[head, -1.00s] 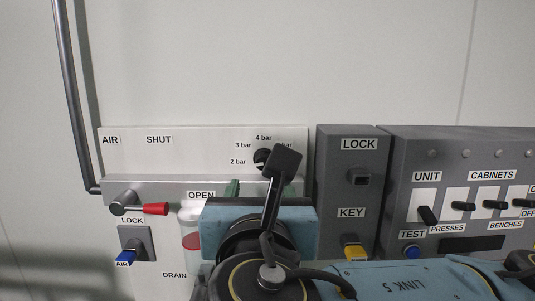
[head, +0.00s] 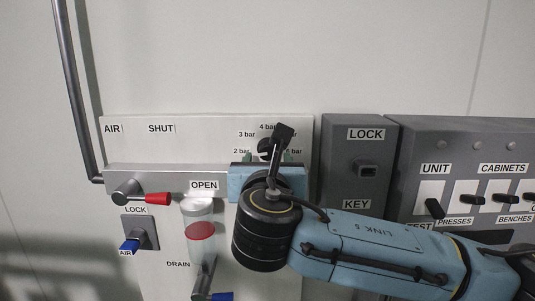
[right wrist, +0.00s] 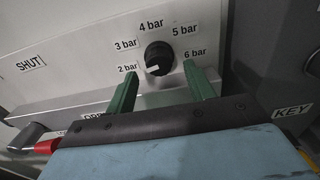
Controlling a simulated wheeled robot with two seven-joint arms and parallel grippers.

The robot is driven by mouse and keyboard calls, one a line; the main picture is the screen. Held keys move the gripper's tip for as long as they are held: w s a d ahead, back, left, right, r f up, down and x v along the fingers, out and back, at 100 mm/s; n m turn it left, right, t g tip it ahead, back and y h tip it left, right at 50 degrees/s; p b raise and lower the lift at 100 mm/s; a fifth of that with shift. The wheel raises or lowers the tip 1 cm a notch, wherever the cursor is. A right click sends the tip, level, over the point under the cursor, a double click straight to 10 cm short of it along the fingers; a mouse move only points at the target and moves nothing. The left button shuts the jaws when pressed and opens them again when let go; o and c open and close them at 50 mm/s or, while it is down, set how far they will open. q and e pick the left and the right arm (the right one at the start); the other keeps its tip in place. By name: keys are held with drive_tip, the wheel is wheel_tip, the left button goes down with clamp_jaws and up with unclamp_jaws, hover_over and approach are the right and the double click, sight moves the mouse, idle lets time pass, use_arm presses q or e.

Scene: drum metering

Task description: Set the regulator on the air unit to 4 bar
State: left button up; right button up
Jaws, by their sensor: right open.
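The regulator is a round black knob (right wrist: 158,58) on the pale air unit panel (right wrist: 75,70), with labels from 2 bar to 6 bar around it. Its white mark sits at the lower left of the knob, toward the 2 bar label (right wrist: 128,68). In the head view the knob is mostly hidden behind my right wrist. My right gripper (right wrist: 163,88) is open and empty. Its green fingers straddle the space just below the knob, one at each side, and no contact shows. It also shows in the head view (head: 267,157). My left gripper is not in view.
A red-handled air valve (head: 145,198) and a blue-tabbed lock (head: 139,236) are at the left of the panel. A red-banded bowl (head: 200,228) hangs below. A grey lock box (head: 358,165) and a switch cabinet (head: 460,165) stand at the right.

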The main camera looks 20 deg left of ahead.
drive_tip(key=shift+x, duration=0.8)
drive_tip(key=c, duration=1)
drive_tip(key=shift+o, duration=0.2)
